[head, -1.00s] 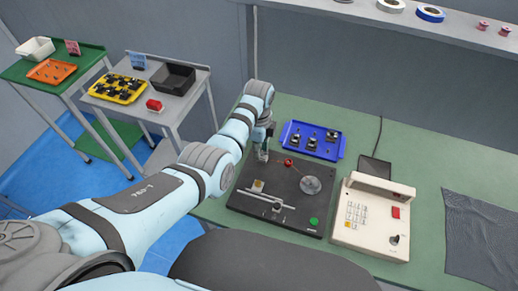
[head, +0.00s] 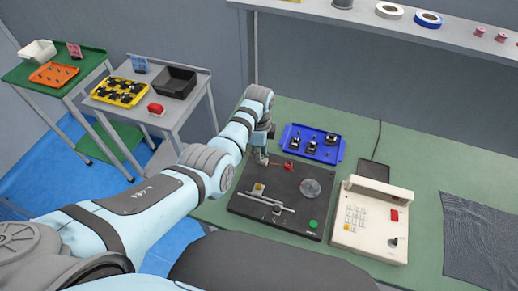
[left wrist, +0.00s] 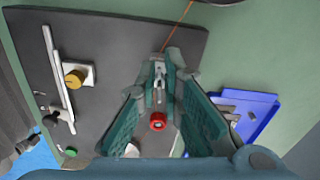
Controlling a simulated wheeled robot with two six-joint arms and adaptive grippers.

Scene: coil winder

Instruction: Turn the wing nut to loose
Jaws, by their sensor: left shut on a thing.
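My left gripper (head: 262,158) reaches down to the far left corner of the black winder base plate (head: 243,206). In the left wrist view the fingers (left wrist: 163,72) close on a small grey metal part, which I take to be the wing nut (left wrist: 158,70). The fingers hide much of it, so its angle cannot be told. A red knob (left wrist: 157,122) shows between the fingers, nearer the camera; it also shows in the head view (head: 288,165). An orange wire (left wrist: 178,27) runs away from near the fingertips. My right gripper is not in view.
A blue tray (head: 341,150) with dark parts stands close behind the plate. A yellow knob (left wrist: 75,77), a slotted rail, a clear disc (head: 310,188) and a green button (head: 313,224) are on the plate. A white control box (head: 369,250) stands to the right.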

